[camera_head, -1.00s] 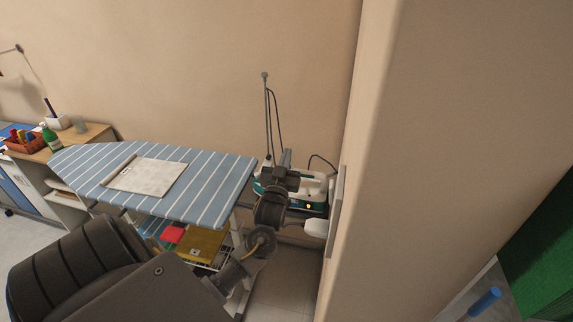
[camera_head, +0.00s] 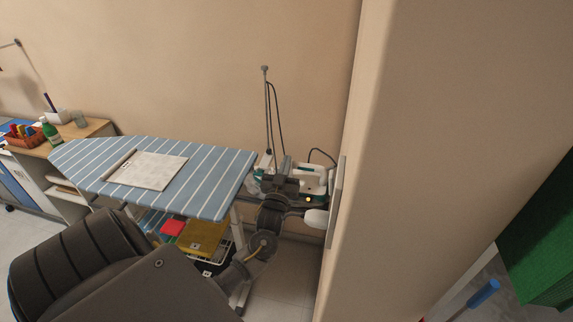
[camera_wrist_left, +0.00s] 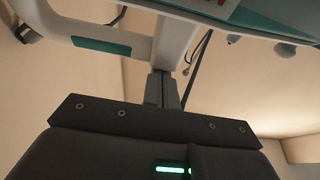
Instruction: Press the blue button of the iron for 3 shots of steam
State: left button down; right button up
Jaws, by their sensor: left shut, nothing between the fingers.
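The white and teal iron unit (camera_head: 319,184) stands beyond the right end of the ironing board, partly hidden by my left arm and gripper. A small orange light shows on its front. In the left wrist view, a white and teal handle-like part (camera_wrist_left: 141,45) fills the upper left, with more of the body (camera_wrist_left: 258,18) along the top. My left gripper (camera_head: 287,160) is over the iron unit, shut and empty. Its closed fingers (camera_wrist_left: 163,76) point up towards the white part; I cannot tell if they touch. I cannot make out the blue button. My right gripper is not in view.
The blue striped ironing board (camera_head: 215,185) carries a folded pale cloth (camera_head: 155,171). A thin pole (camera_head: 267,110) with a cord rises behind the iron. A wall edge (camera_head: 350,200) stands close on the right. Coloured folded items (camera_head: 200,238) lie under the board.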

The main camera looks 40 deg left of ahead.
pick_arm(q)
jog(key=shift+d+f+h, duration=0.1)
jog(key=shift+f+h, duration=0.2)
jog(key=shift+f, duration=0.3)
jog(key=shift+r+p, duration=0.35)
notch_tip(320, 180, up, 4)
jog(key=p, duration=0.4)
jog(key=b+v, duration=0.4)
jog(key=v, duration=0.6)
jog(key=shift+r, duration=0.3)
jog(key=r+b, duration=0.1)
jog(key=b, duration=0.3)
jog(key=shift+b, duration=0.35)
